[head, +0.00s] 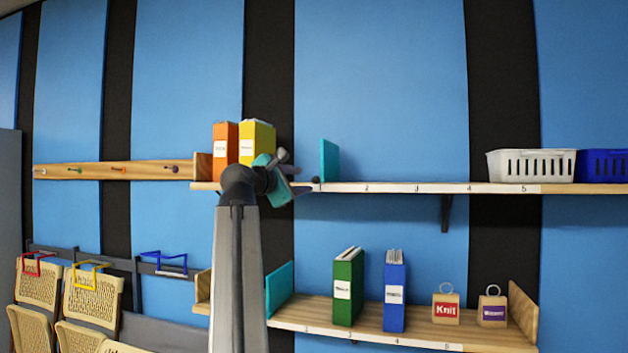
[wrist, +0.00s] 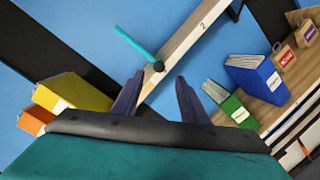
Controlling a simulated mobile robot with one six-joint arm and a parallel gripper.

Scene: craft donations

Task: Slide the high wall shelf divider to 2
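The high wall shelf (head: 420,188) has a pale front edge numbered from 1 to 5. Its teal divider (head: 329,160) stands upright close to the 1 mark, with a dark round knob (head: 316,180) at its front. In the wrist view the divider (wrist: 134,44) is seen nearly edge-on, with the knob (wrist: 158,66) at its end and the 2 mark further along the edge. My gripper (head: 298,180) is just left of the knob in the head view. In the wrist view my gripper (wrist: 160,79) is open and empty, the knob showing just beyond and between its fingertips, apparently not gripped.
Orange (head: 225,146) and yellow (head: 257,141) binders stand left of the divider. White (head: 531,166) and blue (head: 603,166) baskets sit at the right end. The shelf between the divider and white basket is clear. A lower shelf (head: 395,338) holds binders and small bags.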

